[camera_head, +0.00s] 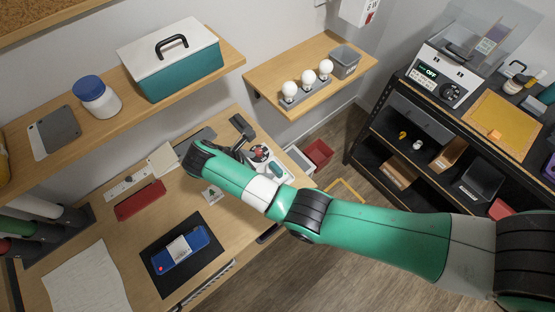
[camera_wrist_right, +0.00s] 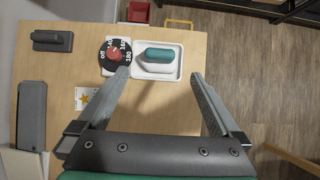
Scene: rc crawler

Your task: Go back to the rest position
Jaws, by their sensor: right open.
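My right arm reaches from the lower right over the desk in the head view. Its gripper (camera_head: 243,150) is partly hidden behind my own wrist there. In the right wrist view the two fingers of the right gripper (camera_wrist_right: 161,73) stand wide apart with nothing between them. Beyond the fingertips are a black dial with a red knob (camera_wrist_right: 115,51) and a teal-topped object (camera_wrist_right: 165,55) in a white tray (camera_wrist_right: 177,74). I cannot tell how high the gripper is above the desk. My left gripper is not in view.
A wall shelf (camera_head: 233,62) holds a teal box (camera_head: 185,72); another (camera_head: 335,92) carries white bulbs (camera_head: 308,77). A blue device (camera_head: 181,248) lies on a black mat (camera_head: 205,268). A black rack (camera_head: 440,125) stands at right. Open floor (camera_head: 350,255) lies between desk and rack.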

